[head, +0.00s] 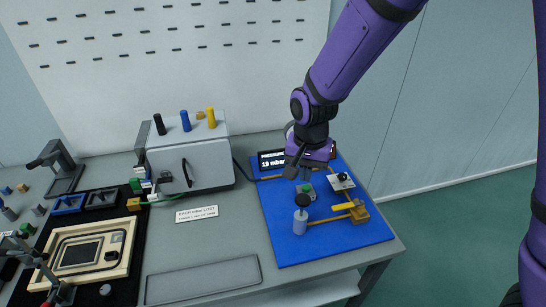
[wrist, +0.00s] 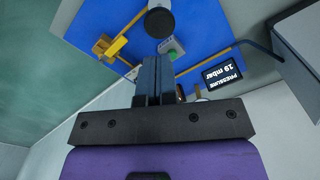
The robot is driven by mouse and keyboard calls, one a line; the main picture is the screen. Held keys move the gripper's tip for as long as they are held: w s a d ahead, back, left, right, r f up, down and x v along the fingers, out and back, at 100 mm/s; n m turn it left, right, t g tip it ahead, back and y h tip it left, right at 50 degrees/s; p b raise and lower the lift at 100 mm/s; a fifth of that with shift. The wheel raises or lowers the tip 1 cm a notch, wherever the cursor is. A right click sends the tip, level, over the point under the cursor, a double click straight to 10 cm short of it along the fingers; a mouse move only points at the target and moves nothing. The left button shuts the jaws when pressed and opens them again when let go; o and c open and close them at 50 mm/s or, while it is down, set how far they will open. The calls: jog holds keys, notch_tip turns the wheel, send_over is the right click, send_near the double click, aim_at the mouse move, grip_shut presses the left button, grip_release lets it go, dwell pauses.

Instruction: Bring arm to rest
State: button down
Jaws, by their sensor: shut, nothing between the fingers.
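My gripper (head: 302,172) is above the far part of the blue panel (head: 291,245) in the head view, at the end of my purple arm. In the wrist view its fingers (wrist: 153,68) are closed together with nothing between them. Below it on the panel stand a grey cylinder with a black knob (head: 300,221), a grey block with a green button (head: 305,188) and a yellow-handled valve (head: 345,206). A pressure display (wrist: 221,73) reads 19 mbar in the wrist view. My gripper partly hides the display's surroundings in the head view.
A grey box (head: 205,165) with blue, black and yellow pegs on top stands left of the panel. A shallow grey tray (head: 203,280) lies at the front. A black mat (head: 125,262) with a wooden frame is at left. A pegboard wall (head: 170,60) stands behind.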

jog(key=s+d+r+n+t+y, duration=0.15)
jog(key=s+d+r, duration=0.25)
jog(key=d+r, duration=1.2)
jog(key=s+d+r+t, duration=0.2)
jog(key=s+d+r, duration=0.2)
jog(key=s, duration=0.3)
jog(key=s+d+r+n+t+h, duration=0.1)
jog(key=s+d+r, duration=0.3)
jog(key=s+r, duration=0.2)
jog(key=shift+s+d+r+t, duration=0.15)
jog(key=shift+s+d+t, duration=0.2)
jog(key=shift+s, duration=0.5)
